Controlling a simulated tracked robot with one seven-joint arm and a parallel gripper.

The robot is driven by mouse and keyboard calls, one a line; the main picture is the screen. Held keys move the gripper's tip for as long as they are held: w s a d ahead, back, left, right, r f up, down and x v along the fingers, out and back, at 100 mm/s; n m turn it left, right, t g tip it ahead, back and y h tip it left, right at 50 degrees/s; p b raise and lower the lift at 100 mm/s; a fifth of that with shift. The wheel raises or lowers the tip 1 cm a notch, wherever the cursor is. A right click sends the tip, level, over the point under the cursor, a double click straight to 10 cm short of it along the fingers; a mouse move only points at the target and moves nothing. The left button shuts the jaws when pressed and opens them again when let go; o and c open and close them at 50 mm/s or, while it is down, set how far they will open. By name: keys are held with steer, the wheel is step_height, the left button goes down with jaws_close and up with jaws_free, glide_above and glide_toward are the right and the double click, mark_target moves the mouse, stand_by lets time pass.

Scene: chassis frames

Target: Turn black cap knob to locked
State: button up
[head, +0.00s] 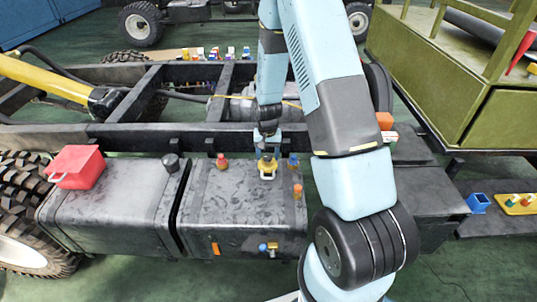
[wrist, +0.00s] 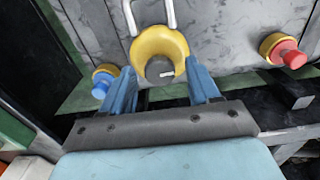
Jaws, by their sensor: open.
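A round black knob (wrist: 160,69) sits in a yellow collar (wrist: 143,47) on the grey tank. A short white mark on its face points to the right in the wrist view. A pale metal loop rises from the collar's far side. In the head view the yellow collar (head: 268,175) is on the tank top, and the knob is mostly hidden by my gripper (head: 267,140). My gripper, also in the wrist view (wrist: 160,66), is open. Its blue fingers stand on either side of the knob; I cannot tell whether they touch the collar.
A red knob (head: 222,161) and a blue knob (head: 293,160) flank the collar. An orange knob (head: 298,191) is near the tank's right edge. Another dark cap (head: 170,162) and a red box (head: 76,167) sit on the left tank. The chassis rail runs behind.

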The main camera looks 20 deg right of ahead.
step_height(320, 180, up, 14)
steer(key=shift+f, duration=0.15)
stand_by(0.6)
stand_by(0.3)
step_height(320, 180, up, 12)
steer(key=n+t, duration=0.1)
glide_above(268, 156)
steer(key=s, duration=0.4)
steer(key=s+r+t, duration=0.2)
steer(key=s+r, duration=0.5)
steer(key=r, duration=0.2)
steer(key=s+r+n+t, duration=0.1)
steer(key=s+r, duration=0.3)
steer(key=s, duration=0.4)
steer(key=s+r+n+t, duration=0.1)
steer(key=s+r, duration=0.4)
steer(key=s, duration=0.4)
steer(key=shift+s+n+t, duration=0.3)
steer(key=shift+n, duration=0.1)
